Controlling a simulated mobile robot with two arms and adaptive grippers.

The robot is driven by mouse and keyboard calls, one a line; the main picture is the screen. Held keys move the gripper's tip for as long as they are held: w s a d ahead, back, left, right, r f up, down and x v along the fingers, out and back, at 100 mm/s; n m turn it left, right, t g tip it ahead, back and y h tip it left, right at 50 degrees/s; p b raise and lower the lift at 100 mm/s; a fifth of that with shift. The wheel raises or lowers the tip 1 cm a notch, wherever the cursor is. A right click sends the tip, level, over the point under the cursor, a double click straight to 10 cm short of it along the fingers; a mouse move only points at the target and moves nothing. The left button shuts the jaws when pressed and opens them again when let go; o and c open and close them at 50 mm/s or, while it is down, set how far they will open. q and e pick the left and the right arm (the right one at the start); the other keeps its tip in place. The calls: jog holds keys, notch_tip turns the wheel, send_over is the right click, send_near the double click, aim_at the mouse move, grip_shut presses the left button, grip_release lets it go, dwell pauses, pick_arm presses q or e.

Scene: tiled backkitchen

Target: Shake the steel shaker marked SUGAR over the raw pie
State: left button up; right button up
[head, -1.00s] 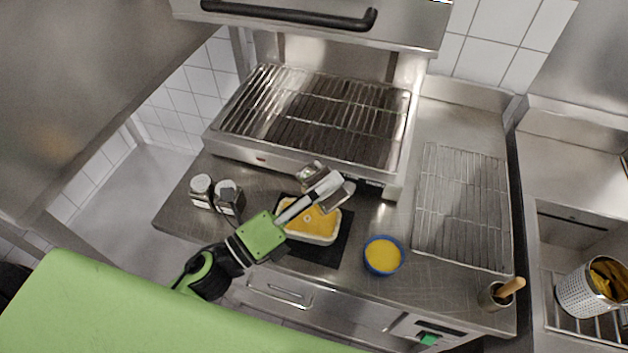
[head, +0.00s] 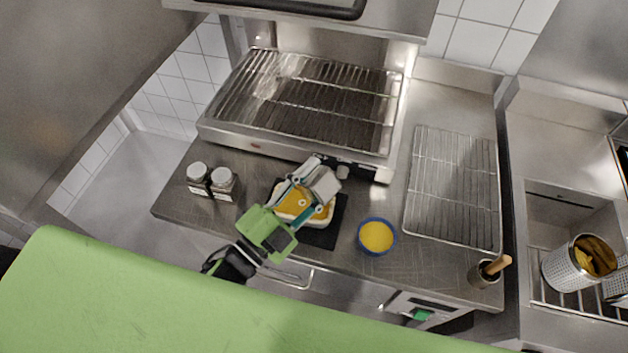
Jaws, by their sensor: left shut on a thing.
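The raw pie (head: 291,204) is a yellow filling in a pale rectangular dish on a black mat (head: 322,237), partly hidden by my left gripper. My left gripper (head: 325,172) is above the pie's far right side, shut on a steel shaker (head: 325,185). The shaker looks tipped over, and much of it is hidden by the fingers. Its marking cannot be read, and I cannot tell whether anything falls from it. My right gripper is not in view.
Two steel-lidded shakers (head: 197,174) (head: 223,182) stand at the counter's left. A blue bowl of yellow filling (head: 376,237) is right of the mat. A grill (head: 310,100) stands behind, a wire rack (head: 453,190) at right, and a pot with a wooden handle (head: 484,274) near the front right.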

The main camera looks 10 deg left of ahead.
aim_at(323, 165)
pick_arm(q)
notch_tip(323, 165, up, 3)
jog(key=shift+r, duration=0.1)
notch_tip(323, 165, down, 3)
jog(key=shift+f, duration=0.2)
jog(key=shift+r, duration=1.75)
notch_tip(323, 165, down, 3)
jog(key=shift+f, duration=0.15)
